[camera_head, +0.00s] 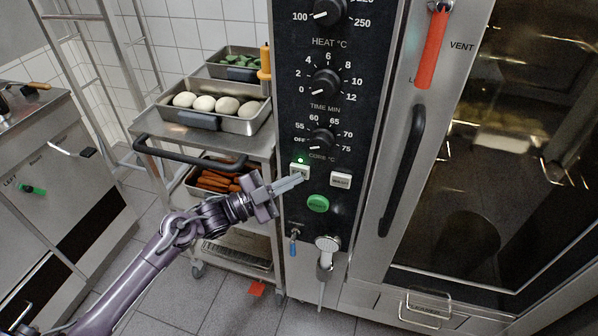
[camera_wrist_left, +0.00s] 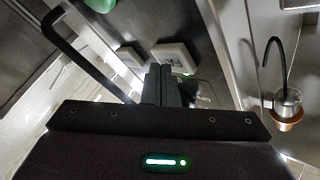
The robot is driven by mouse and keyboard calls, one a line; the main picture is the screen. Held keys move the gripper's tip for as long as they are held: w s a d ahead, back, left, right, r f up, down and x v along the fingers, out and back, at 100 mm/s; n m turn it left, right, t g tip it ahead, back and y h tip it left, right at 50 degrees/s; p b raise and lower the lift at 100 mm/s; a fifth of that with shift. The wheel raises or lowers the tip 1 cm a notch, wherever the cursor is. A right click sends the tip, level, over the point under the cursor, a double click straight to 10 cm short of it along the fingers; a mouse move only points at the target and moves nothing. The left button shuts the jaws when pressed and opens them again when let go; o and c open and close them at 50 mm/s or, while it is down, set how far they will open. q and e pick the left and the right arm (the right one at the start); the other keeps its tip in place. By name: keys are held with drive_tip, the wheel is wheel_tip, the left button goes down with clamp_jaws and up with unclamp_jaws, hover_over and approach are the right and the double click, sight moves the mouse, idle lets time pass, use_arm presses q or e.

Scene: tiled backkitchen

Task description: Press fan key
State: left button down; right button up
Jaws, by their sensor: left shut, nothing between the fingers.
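The fan key appears to be the left white key (camera_head: 299,168) on the oven's black panel, with its label partly covered. A green lamp is lit just above it. In the left wrist view this white key (camera_wrist_left: 175,56) is just beyond the fingers. My left gripper (camera_head: 300,178) is shut and empty, its tips at the key's lower edge; I cannot tell whether they touch it. The shut fingers also show in the left wrist view (camera_wrist_left: 160,82). My right gripper is not in view.
A second white key (camera_head: 341,180) is to the right, and a green button (camera_head: 318,203) is below. The knobs (camera_head: 322,141) are above. The black door handle (camera_head: 402,170) stands out at the right. A trolley (camera_head: 150,122) with food trays stands left of the oven.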

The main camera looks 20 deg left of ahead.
use_arm(q)
drive_tip(key=shift+s, duration=0.65)
drive_tip(key=shift+p, duration=0.4)
drive_tip(key=s+p, duration=0.2)
drive_tip(key=s, duration=0.3)
drive_tip(key=shift+a+p, duration=0.1)
drive_tip(key=shift+p, duration=0.3)
